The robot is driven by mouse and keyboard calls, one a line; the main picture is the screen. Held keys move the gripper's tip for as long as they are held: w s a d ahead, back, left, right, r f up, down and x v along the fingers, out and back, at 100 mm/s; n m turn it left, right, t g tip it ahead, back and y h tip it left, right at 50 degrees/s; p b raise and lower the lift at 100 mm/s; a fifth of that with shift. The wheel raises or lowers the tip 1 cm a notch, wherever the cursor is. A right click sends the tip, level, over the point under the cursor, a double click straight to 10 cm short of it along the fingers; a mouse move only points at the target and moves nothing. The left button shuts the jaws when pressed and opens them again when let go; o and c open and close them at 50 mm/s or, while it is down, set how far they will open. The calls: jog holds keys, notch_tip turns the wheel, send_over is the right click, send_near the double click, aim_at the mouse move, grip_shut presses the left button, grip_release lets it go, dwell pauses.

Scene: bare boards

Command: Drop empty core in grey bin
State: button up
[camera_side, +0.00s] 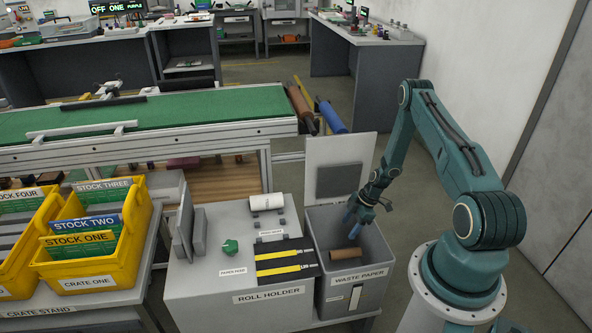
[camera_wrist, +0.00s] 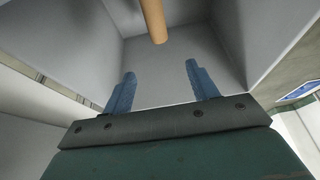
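The empty core (camera_side: 345,254), a short brown tube, shows within the mouth of the grey bin (camera_side: 372,290) labelled WASTE PAPER, near its front wall. I cannot tell whether it rests on something or is in the air. In the wrist view the core (camera_wrist: 154,20) shows at the top edge, beyond my fingertips and apart from them. My gripper (camera_side: 351,222) points down into the bin mouth, behind the core in the side view. In the wrist view its blue fingers (camera_wrist: 160,80) are spread with nothing between them. The bin's floor is hidden in the side view.
The bin's raised lid (camera_side: 340,150) stands behind the opening. To the left is the roll holder cabinet (camera_side: 222,285) with a white roll (camera_side: 266,202), a green knob (camera_side: 230,247) and yellow-black strips. A green conveyor (camera_side: 190,108) runs behind. Yellow crates (camera_side: 95,280) stand far left.

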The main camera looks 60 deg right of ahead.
dwell(0.3)
jog(key=v, duration=1.3)
jog(key=shift+r, duration=0.4)
jog(key=shift+d, duration=0.1)
jog(key=w+a+r+m+h, duration=0.1)
jog(key=w+a+r+m, duration=0.15)
jog(key=a+r, duration=0.85)
jog(key=w+a+r+m+h, duration=0.1)
jog(key=w+a+r+h, duration=0.3)
jog(key=r, duration=1.3)
jog(key=s+a+r+m+t+y, duration=0.1)
jog(key=s+a+r+m, duration=0.1)
jog(key=s+a+r, duration=0.3)
jog(key=s+a+r+m+t, duration=0.1)
jog(key=s+a+r+m, duration=0.2)
jog(key=s+a, duration=0.9)
notch_tip(320, 180, up, 3)
jog(key=shift+s+r+y, duration=0.1)
jog(key=shift+s+y, duration=0.15)
jog(key=shift+y, duration=0.15)
